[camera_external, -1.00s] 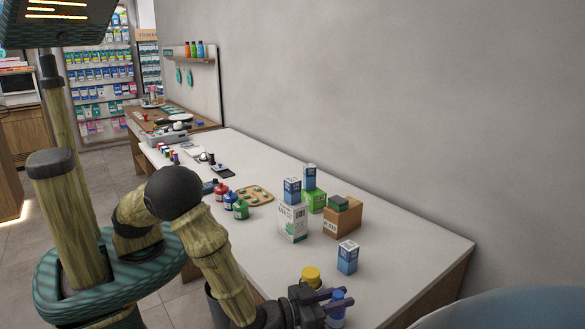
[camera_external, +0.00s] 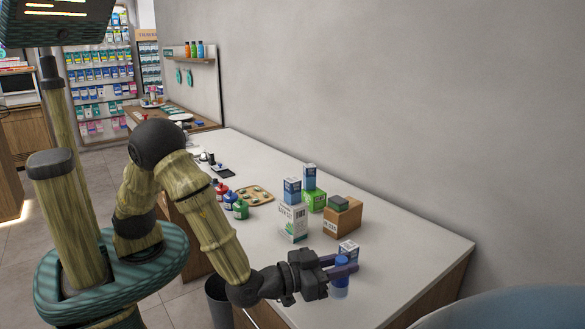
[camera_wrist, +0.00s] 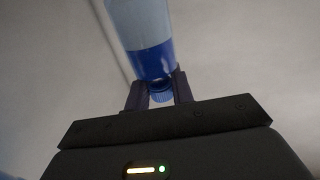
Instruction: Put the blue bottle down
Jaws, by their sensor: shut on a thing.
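The blue bottle (camera_external: 340,284) is in the grip of my gripper (camera_external: 343,267), over the near right part of the white counter (camera_external: 400,262). It looks about upright, and I cannot tell whether its base touches the counter. In the wrist view the bottle (camera_wrist: 150,40) has a pale body, a deep blue band and a ribbed blue cap. The two fingers of my gripper (camera_wrist: 160,92) are shut on its cap end, one on each side.
A blue-and-white box (camera_external: 348,247) stands just behind my gripper, partly hidden. A cardboard carton (camera_external: 342,220), a white box (camera_external: 293,223) and a green box (camera_external: 314,200) stand farther back. Small bottles (camera_external: 240,208) and a wooden tray (camera_external: 262,197) are left. The counter's right end is clear.

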